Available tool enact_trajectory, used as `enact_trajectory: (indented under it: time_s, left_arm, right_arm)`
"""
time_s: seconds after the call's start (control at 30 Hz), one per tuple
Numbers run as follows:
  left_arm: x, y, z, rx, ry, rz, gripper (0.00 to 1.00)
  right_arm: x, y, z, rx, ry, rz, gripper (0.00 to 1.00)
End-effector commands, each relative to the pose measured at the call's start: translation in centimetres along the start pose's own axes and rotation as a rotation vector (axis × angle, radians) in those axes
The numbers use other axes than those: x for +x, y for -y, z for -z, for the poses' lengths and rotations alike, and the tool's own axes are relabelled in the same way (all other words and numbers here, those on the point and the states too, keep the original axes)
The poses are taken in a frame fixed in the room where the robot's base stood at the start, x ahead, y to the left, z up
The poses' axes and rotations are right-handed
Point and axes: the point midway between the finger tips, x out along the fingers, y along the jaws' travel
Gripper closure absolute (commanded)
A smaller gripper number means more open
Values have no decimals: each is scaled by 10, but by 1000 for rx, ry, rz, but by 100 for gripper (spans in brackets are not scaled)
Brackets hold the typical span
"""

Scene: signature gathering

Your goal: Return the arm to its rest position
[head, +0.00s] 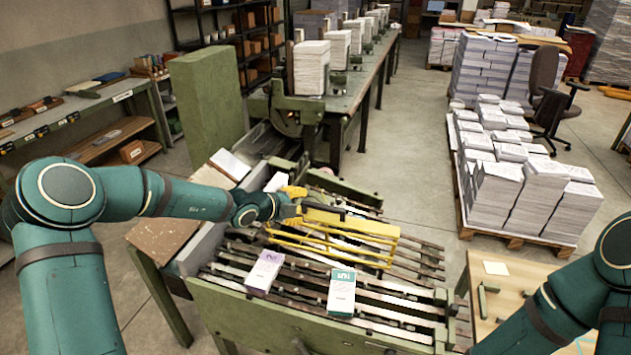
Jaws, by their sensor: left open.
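My left arm reaches in from the left over the green machine, bent at the elbow. My left gripper (300,207) is open at the yellow guard frame (345,222) on the machine. I cannot tell whether its fingers touch the frame. My right arm shows at the lower right edge, and its gripper is out of view. A white and purple booklet (265,270) and a white and teal booklet (341,291) lie apart on the machine's rails, in front of the yellow frame.
The machine's slatted rails (400,318) fill the centre. A wooden table (515,283) stands at the lower right. A pallet of paper stacks (510,190) stands beyond it. A long conveyor bench with stacks runs back. Concrete floor (415,130) is clear between bench and pallet.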

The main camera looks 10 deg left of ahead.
Motion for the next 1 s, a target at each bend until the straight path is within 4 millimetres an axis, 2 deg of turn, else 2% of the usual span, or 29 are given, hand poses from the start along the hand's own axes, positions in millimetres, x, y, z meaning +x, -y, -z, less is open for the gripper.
enact_trajectory:
  time_s: [0.07, 0.13, 0.17, 0.27, 0.4, 0.6, 0.77, 0.9, 0.93, 1.0]
  left_arm:
    - [1, -3, 2, 16, -3, -7, 54]
    - [5, -15, 8, 83, -17, -34, 54]
    - [7, -24, 12, 133, -27, -53, 54]
    - [15, -66, 31, 397, -87, -142, 54]
    - [21, -147, 62, 941, -246, -276, 54]
    - [11, -249, 92, 1743, -558, -345, 54]
    - [-4, -314, 110, 2369, -854, -252, 54]
    - [-18, -361, 124, 2890, -1115, -30, 54]
    - [-21, -369, 127, -2861, 1115, -37, 54]
    - [-28, -386, 135, -2622, 1039, -175, 54]
  right_arm:
    - [1, 0, 0, 0, 0, 0, 53]
    - [3, -1, 0, 0, 0, 0, 53]
    - [4, -1, -1, 0, 1, 0, 53]
    - [11, -4, -2, -1, 2, -1, 53]
    - [24, -8, -5, -2, 4, -2, 53]
    - [41, -14, -8, -3, 8, -5, 53]
    - [54, -19, -11, -3, 11, -7, 53]
    - [66, -23, -13, -4, 14, -8, 53]
    - [68, -24, -14, -4, 15, -9, 53]
    - [73, -25, -15, -4, 16, -10, 53]
